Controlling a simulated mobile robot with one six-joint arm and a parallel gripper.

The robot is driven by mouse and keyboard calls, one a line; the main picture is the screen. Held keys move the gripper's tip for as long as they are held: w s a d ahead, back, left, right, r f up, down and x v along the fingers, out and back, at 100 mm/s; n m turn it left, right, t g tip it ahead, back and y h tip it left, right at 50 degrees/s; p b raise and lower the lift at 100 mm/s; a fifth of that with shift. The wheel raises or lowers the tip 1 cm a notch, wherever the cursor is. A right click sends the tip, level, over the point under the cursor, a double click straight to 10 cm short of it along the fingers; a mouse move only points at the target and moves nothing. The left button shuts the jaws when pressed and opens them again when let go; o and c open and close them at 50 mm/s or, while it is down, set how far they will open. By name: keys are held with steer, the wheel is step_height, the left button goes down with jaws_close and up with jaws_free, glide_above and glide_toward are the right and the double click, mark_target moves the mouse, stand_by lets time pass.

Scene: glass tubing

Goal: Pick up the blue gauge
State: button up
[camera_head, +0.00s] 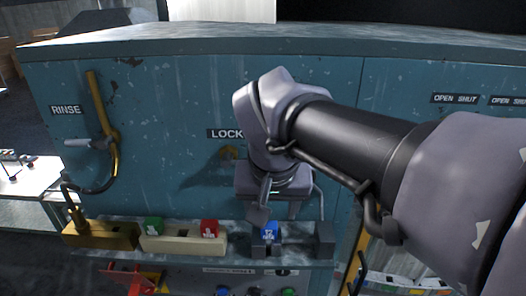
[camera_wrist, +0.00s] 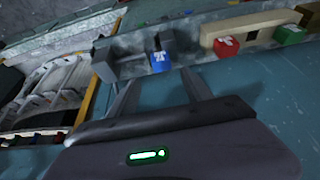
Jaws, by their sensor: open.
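The blue gauge (camera_head: 270,232), a small blue block with a white mark, sits in a grey holder on the ledge below the teal panel. It also shows in the wrist view (camera_wrist: 159,62), near the top middle. My gripper (camera_head: 262,212) is open above the gauge and points down at it. In the wrist view the two fingers of my gripper (camera_wrist: 160,77) are spread, and the gauge appears just past their tips, between their lines. I see nothing held. I cannot tell the exact gap between the fingertips and the gauge.
A cream holder (camera_head: 183,244) carries a green block (camera_head: 153,226) and a red block (camera_head: 209,229), left of the gauge. A brass padlock-like piece (camera_head: 100,236) stands farther left. A grey block (camera_head: 324,238) stands close on the right. The teal panel (camera_head: 150,180) rises behind the ledge.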

mark_target(268, 224)
steer(key=b+x, duration=0.1)
steer(key=x, duration=0.1)
steer(key=b+x, duration=0.1)
steer(key=x, duration=0.1)
steer(key=b+x, duration=0.2)
steer(key=shift+s+a+f, duration=0.2)
steer(key=shift+s+f, duration=0.05)
steer(key=shift+s, duration=0.1)
steer(key=shift+w+f, duration=0.1)
steer(key=shift+w, duration=0.25)
steer(key=shift+w+a, duration=0.1)
steer(key=shift+s, duration=0.25)
steer(key=c, duration=0.5)
jaws_close()
